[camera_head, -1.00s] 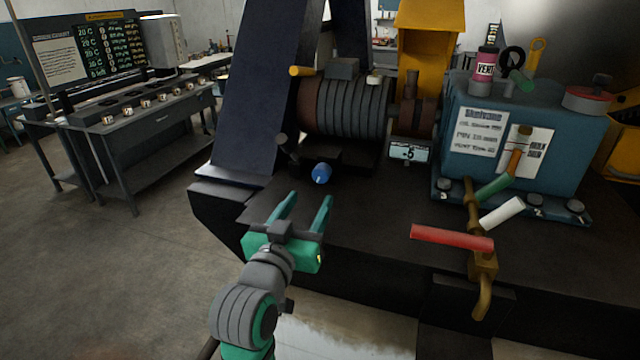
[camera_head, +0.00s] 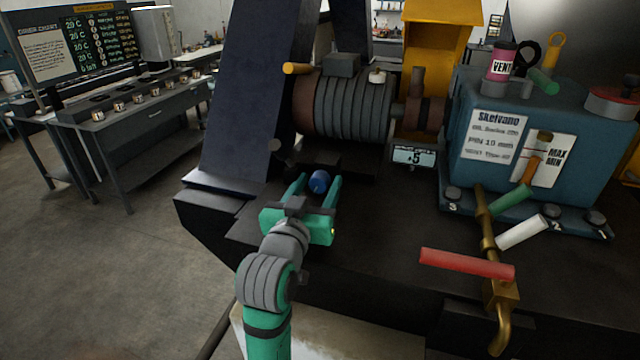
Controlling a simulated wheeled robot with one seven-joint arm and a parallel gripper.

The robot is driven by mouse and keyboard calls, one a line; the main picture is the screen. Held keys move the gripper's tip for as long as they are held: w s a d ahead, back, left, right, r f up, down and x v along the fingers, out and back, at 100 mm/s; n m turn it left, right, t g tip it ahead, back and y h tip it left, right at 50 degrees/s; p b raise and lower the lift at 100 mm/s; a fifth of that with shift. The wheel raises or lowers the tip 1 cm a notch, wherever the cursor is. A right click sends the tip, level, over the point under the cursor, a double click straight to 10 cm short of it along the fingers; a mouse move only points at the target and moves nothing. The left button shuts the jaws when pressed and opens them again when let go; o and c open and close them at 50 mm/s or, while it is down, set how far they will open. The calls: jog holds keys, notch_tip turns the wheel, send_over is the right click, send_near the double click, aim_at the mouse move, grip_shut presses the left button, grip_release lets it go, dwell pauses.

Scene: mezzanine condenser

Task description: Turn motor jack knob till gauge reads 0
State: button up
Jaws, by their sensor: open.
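The blue motor jack knob (camera_head: 318,182) sits at the front of the motor (camera_head: 350,106), low on the dark bench. My green gripper (camera_head: 319,184) is open, with one finger on each side of the knob. I cannot tell whether either finger touches it. The small gauge display (camera_head: 414,157) right of the motor shows a 5 with a small mark before or above it that is hard to read.
A blue pump box (camera_head: 530,125) with labels stands at the right. A brass pipe with a red lever (camera_head: 467,263), a white lever (camera_head: 521,232) and a green lever (camera_head: 509,201) is in front of it. A dark slanted guard (camera_head: 243,100) rises at the left.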

jog(key=shift+s, duration=0.15)
jog(key=shift+c, duration=1.3)
jog(key=shift+s+a, duration=0.1)
jog(key=shift+a, duration=0.05)
jog(key=c, duration=0.8)
jog(key=m, duration=0.4)
jog(key=shift+r, duration=0.1)
jog(key=o, duration=1.1)
jog(key=shift+c, duration=0.2)
